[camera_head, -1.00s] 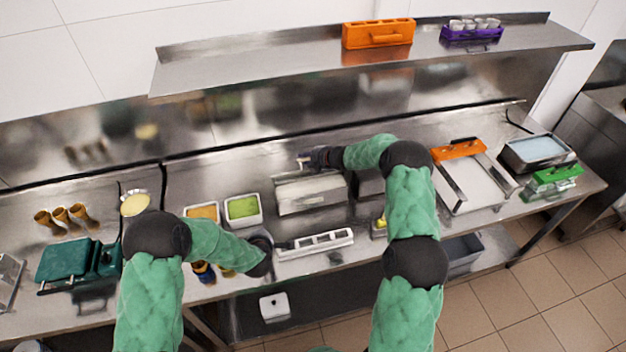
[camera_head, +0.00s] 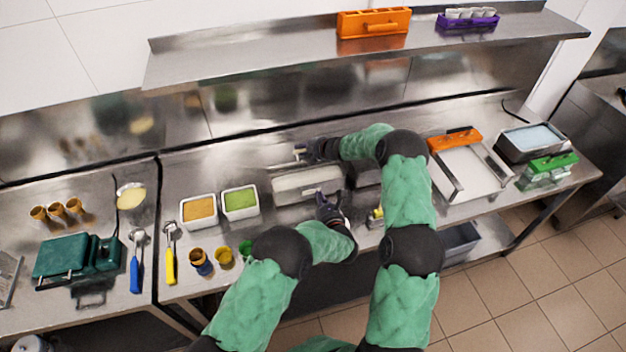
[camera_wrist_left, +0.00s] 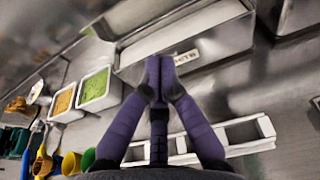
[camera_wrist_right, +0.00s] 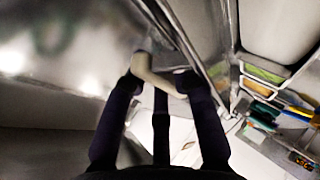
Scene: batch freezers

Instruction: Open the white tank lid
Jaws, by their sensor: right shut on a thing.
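The white tank (camera_head: 307,187) sits in the counter in the middle of the head view. Its pale top and labelled front (camera_wrist_left: 180,57) show in the left wrist view. I cannot tell whether the lid is raised. My right gripper (camera_head: 303,153) is at the tank's back edge, shut on a pale handle (camera_wrist_right: 150,72), which shows between its fingers in the right wrist view. My left gripper (camera_head: 328,200) is at the tank's front. Its fingertips (camera_wrist_left: 160,62) are together with nothing visible between them, close to the labelled front. I cannot tell whether they touch it.
Orange (camera_head: 199,209) and green (camera_head: 240,201) tubs stand left of the tank. A white slotted rack (camera_wrist_left: 235,135) lies in front of it. A second tank (camera_head: 367,173) is partly hidden behind my right arm. A shelf (camera_head: 290,55) runs above the counter.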

